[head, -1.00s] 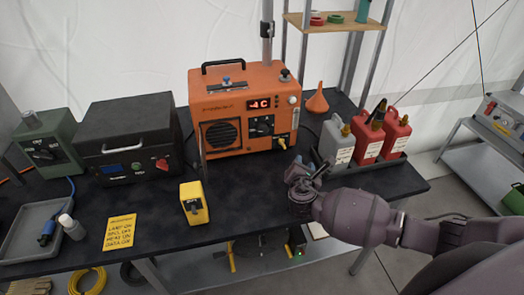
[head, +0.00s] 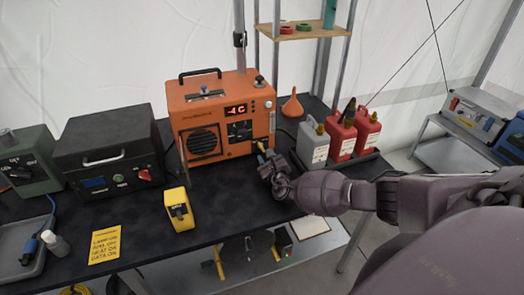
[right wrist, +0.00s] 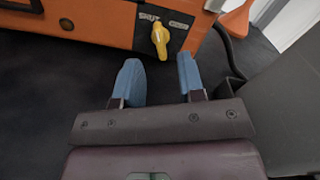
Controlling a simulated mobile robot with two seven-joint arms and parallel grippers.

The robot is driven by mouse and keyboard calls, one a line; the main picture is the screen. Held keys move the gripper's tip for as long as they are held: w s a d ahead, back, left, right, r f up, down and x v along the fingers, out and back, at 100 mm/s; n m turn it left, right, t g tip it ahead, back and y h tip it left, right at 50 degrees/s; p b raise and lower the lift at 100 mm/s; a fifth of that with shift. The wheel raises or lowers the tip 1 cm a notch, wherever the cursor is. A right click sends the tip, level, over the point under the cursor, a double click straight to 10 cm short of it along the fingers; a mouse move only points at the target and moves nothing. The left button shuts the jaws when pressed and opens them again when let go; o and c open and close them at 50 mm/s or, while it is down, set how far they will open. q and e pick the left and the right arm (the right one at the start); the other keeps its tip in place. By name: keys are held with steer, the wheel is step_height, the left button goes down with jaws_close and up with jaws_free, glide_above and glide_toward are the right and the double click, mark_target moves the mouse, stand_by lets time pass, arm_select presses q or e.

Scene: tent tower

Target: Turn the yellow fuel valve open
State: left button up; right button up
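The yellow fuel valve (right wrist: 160,38) is a small lever on a dark plate at the lower right of the orange heater's front (head: 220,112). Its plate bears the word SHUT on the left and another label on the right that is hard to read. In the right wrist view the lever points roughly up and down. My right gripper (right wrist: 161,80) is open and empty, its two blue fingers apart just short of the valve, with the lever ahead of the gap between them. In the head view my right gripper (head: 268,165) is in front of the heater's lower right corner. My left gripper is out of view.
A grey can (head: 312,145) and red cans (head: 341,138) stand in a tray right of my gripper. An orange funnel (head: 292,107) is behind. A yellow device (head: 180,210) and a black case (head: 110,150) are to the left. Dark table lies bare between.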

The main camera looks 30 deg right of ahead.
mark_target(262, 148)
steer(key=shift+b+x, duration=0.6)
steer(key=shift+x, duration=1.95)
steer(key=shift+a, duration=0.1)
steer(key=shift+c, duration=0.3)
jaws_close()
